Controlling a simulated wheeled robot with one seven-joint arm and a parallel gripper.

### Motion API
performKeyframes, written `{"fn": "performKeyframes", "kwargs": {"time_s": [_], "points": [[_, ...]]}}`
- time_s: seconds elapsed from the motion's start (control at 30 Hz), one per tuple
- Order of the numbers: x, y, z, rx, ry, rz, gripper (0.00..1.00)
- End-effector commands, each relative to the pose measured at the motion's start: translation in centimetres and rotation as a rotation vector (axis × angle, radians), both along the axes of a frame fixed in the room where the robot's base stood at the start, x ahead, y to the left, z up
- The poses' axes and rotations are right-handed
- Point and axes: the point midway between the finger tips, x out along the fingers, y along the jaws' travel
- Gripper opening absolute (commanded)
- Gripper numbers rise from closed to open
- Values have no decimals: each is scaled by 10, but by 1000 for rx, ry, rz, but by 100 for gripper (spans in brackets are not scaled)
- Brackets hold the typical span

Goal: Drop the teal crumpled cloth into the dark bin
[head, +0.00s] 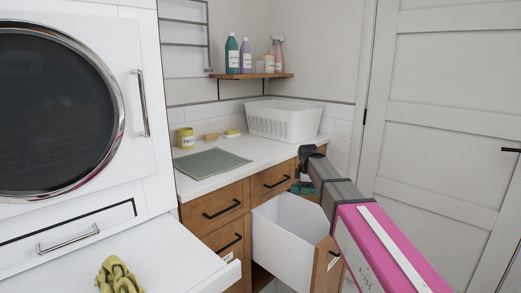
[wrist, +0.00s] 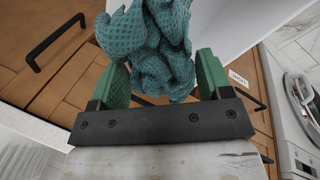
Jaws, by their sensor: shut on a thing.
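My gripper (wrist: 163,72) is shut on the teal crumpled cloth (wrist: 150,38), which bulges out between the green fingers in the wrist view. In the head view my gripper (head: 304,184) is at the cabinet's right end, above the back of the pulled-out drawer with a white bin (head: 283,222). The cloth is mostly hidden behind my gripper there. The white bin has a wooden front with a small label (head: 334,263), too small to read in the head view. I cannot make out a dark-coloured bin.
A closed wooden drawer front with a handle (head: 231,245) stands left of the open one. An olive cloth (head: 118,275) lies on the white shelf at left.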

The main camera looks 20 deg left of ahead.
Motion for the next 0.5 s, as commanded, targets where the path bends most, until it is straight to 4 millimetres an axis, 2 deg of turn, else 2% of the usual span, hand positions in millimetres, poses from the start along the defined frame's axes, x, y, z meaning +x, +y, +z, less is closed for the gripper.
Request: {"fn": "performKeyframes", "kwargs": {"time_s": [0.23, 0.5], "points": [[0, 1, -12, 0, -1, 8, 50], [0, 1, -40, -1, 0, 7, 50]]}}
